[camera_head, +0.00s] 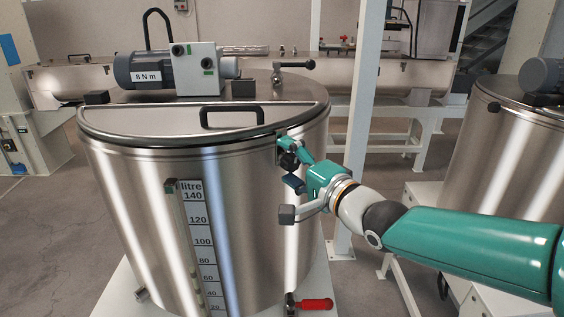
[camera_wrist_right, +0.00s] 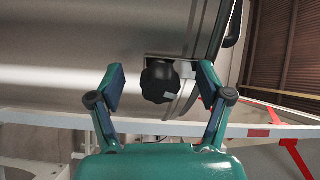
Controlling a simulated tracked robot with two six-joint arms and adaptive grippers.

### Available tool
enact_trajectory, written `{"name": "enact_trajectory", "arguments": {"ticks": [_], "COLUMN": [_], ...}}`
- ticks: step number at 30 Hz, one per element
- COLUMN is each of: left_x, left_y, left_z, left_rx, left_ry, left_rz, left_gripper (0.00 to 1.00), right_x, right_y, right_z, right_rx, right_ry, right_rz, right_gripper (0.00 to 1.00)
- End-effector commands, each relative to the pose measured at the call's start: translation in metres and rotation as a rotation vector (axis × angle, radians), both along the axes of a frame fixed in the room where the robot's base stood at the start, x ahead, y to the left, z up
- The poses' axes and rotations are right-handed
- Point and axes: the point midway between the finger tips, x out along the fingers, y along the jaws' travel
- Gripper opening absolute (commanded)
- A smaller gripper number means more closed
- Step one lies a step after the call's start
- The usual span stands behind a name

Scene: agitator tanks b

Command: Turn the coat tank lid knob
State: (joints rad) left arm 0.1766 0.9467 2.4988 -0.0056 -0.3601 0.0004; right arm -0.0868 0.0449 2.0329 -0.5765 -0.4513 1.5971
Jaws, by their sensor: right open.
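The steel tank (camera_head: 250,190) stands upright in front of me, with a litre scale on its side and a flat lid (camera_head: 180,122) closed on top. The black lid knob (camera_head: 288,161) sits on the tank's right side just under the rim. In the right wrist view the lobed knob (camera_wrist_right: 160,81) is on a small light bracket. My right gripper (camera_head: 292,170) is at the knob, partly covering it in the head view. In the wrist view its two fingers (camera_wrist_right: 160,88) are open, one on each side of the knob, with gaps on both sides. My left gripper is not in view.
A motor with a gearbox (camera_head: 150,70) and a black lid handle (camera_head: 232,115) are on the tank top. A red-handled valve (camera_head: 312,304) is low at the front. A pale post (camera_head: 362,110) stands right behind the tank. Another tank (camera_head: 510,150) is at the right.

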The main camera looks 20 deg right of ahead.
Motion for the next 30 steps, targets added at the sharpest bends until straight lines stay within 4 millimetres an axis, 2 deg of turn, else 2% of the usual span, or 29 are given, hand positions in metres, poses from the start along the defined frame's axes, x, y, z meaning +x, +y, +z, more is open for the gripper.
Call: {"name": "enact_trajectory", "arguments": {"ticks": [21,30], "left_x": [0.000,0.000], "left_y": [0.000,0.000], "left_z": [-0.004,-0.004], "left_rx": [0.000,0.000], "left_ry": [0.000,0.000], "left_rz": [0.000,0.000], "left_gripper": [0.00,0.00], "right_x": [-0.050,-0.056], "right_y": [-0.019,-0.021], "right_z": [0.001,0.000], "right_rx": [-0.001,0.000], "right_ry": [0.000,0.001], "right_rz": [-0.001,0.000], "right_gripper": [0.78,0.78]}}
